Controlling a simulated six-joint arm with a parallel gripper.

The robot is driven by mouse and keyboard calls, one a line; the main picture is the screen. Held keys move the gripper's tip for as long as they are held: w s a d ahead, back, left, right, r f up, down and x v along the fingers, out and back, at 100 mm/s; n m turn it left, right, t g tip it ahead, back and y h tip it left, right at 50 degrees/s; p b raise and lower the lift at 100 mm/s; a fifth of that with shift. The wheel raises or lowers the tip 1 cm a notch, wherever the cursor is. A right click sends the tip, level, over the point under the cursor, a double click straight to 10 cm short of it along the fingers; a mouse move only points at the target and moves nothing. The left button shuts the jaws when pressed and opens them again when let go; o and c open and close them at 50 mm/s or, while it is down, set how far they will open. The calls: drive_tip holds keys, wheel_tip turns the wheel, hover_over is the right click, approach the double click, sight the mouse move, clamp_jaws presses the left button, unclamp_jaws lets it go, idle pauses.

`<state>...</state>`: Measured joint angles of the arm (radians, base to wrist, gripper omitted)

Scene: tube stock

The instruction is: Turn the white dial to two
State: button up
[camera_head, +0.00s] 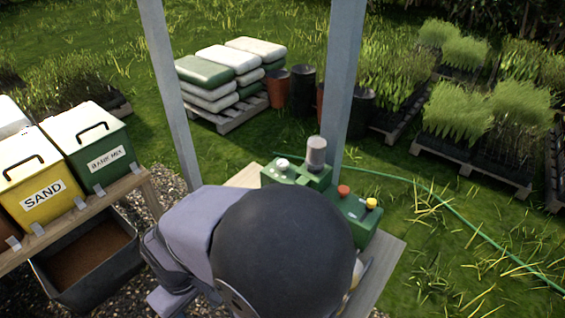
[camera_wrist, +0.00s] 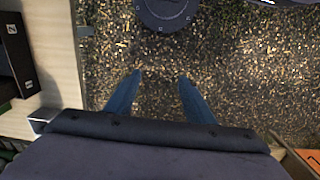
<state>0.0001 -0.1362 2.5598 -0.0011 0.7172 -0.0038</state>
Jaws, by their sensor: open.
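A small white knob (camera_head: 282,163), which looks like the white dial, sits on top of a green control box (camera_head: 298,175) on the wooden bench. Its setting is too small to read. My gripper (camera_wrist: 160,78) shows in the wrist view with its two blue fingers apart and nothing between them. It hangs over gravel, away from the dial, which is not in the wrist view. In the head view my arm hides the gripper and part of the bench.
A grey cylinder (camera_head: 316,154) stands beside the knob. A red button (camera_head: 343,190) and a yellow button (camera_head: 371,203) are on the nearer green box. A grey post (camera_head: 342,90) rises behind. Yellow sand bin (camera_head: 30,180) and green bin (camera_head: 92,145) stand at left.

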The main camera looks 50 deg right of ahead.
drive_tip(key=w+d+m+t+p, duration=0.2)
drive_tip(key=w+m+t, duration=0.1)
drive_tip(key=w, duration=0.8)
drive_tip(key=w+d+r+m+t+h+p, duration=0.25)
drive_tip(key=w+d+m+t, duration=0.2)
drive_tip(key=w+d, duration=0.6)
drive_tip(key=s+d+r+m+g+h+p, duration=0.1)
drive_tip(key=s+d+m+g+h, duration=0.2)
drive_tip(key=d, duration=0.6)
drive_tip(key=s+d+r+m+h+p, duration=0.2)
drive_tip(key=s+d+m+h, duration=0.15)
drive_tip(key=d, duration=0.45)
drive_tip(key=s+d+r+m+g+h+p, duration=0.1)
drive_tip(key=s+d+m+g+h, duration=0.2)
drive_tip(key=d, duration=0.6)
drive_tip(key=shift+n+t+h, duration=0.55)
drive_tip(key=shift+n+h, duration=0.05)
drive_tip(key=shift+p+x, duration=1.1)
drive_tip(key=shift+x, duration=2.55)
drive_tip(key=shift+f, duration=0.1)
drive_tip(key=shift+c, duration=0.3)
drive_tip(key=c, duration=1)
